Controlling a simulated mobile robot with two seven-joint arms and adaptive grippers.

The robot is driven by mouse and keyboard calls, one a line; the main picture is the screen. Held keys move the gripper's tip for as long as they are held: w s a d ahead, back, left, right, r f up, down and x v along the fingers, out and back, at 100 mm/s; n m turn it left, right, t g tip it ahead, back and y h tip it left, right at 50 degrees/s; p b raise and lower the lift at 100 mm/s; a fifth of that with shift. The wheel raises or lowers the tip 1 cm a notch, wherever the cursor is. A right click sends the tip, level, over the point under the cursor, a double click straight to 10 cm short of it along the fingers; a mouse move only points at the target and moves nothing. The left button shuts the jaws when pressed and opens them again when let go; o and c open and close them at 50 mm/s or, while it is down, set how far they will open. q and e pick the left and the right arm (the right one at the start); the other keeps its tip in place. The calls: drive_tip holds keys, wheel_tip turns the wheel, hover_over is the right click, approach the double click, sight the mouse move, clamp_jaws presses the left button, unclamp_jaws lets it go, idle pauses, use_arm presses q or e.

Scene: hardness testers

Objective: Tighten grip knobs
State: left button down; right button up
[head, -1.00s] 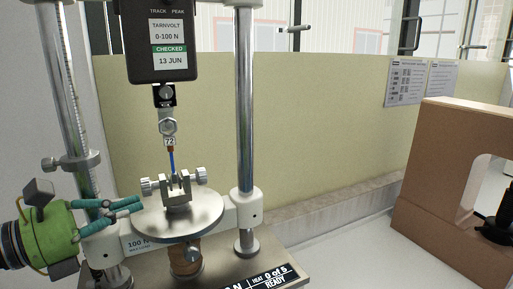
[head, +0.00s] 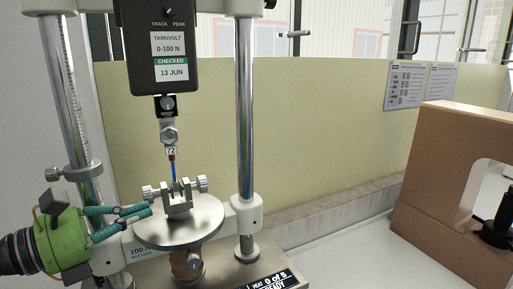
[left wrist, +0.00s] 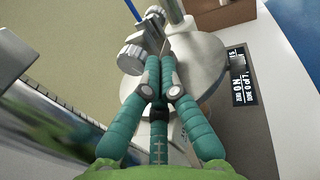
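A small metal grip clamp (head: 178,208) sits on a round silver plate (head: 200,228) of the test stand. Its left grip knob (head: 149,192) and right grip knob (head: 202,184) stick out at the sides; knobs also show in the left wrist view (left wrist: 130,58). A thin blue piece (head: 175,172) stands upright in the clamp below the hanging upper fitting (head: 170,136). My left gripper (head: 149,210), green with teal fingers, is just below the left knob. In the left wrist view its fingertips (left wrist: 160,62) are together beside the knob, with nothing seen between them. My right gripper does not show.
Steel columns (head: 245,120) stand either side of the plate, and a dark force gauge (head: 165,50) hangs above. A brown frame-shaped block (head: 440,150) stands at right; the bench between is clear.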

use_arm(q)
drive_tip(key=shift+r+b, duration=0.3)
drive_tip(key=shift+r, duration=1)
drive_tip(key=shift+s+b, duration=0.15)
drive_tip(key=shift+b, duration=0.3)
drive_tip(key=b+v, duration=0.2)
drive_tip(key=b, duration=0.1)
drive_tip(key=b+v, duration=0.2)
drive_tip(key=b, duration=0.1)
drive_tip(key=w+b+v, duration=0.1)
drive_tip(key=b+v, duration=0.1)
drive_tip(key=b, duration=0.1)
drive_tip(key=shift+a+r, duration=0.1)
drive_tip(key=shift+a, duration=0.25)
